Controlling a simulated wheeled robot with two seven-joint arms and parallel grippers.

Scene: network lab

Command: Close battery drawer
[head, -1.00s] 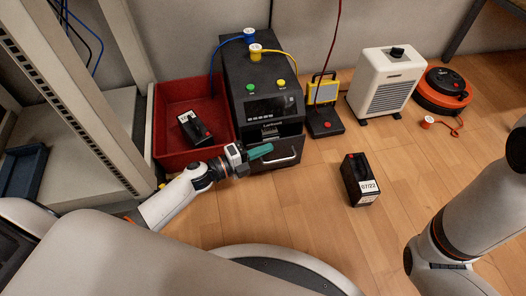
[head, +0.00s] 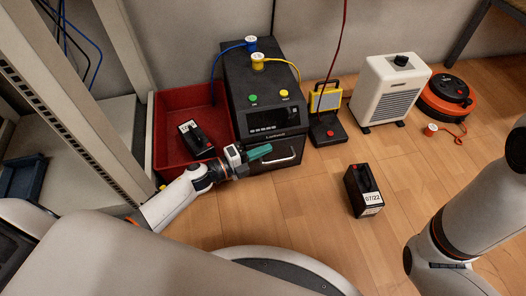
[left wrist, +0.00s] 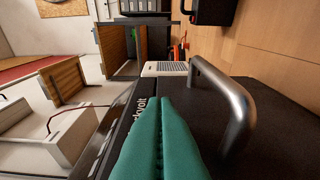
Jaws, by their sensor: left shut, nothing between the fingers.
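The black power unit (head: 262,85) stands on the floor against the wall. Its battery drawer (head: 268,160) is at the bottom front, with a silver bar handle (head: 290,157). The drawer front sits close under the unit's labelled face; I cannot tell if it is fully flush. My left gripper (head: 263,151) has teal fingers, shut and empty, at the left part of the drawer front. In the left wrist view the teal fingers (left wrist: 162,130) lie beside the handle (left wrist: 238,105), not around it, and near the unit's lettering. My right gripper is not visible.
A red bin (head: 165,113) holding a black battery (head: 196,139) stands left of the unit. Another battery (head: 363,190) stands on the floor in front. A yellow work lamp (head: 327,105), white heater (head: 385,92) and orange cable reel (head: 447,95) line the wall.

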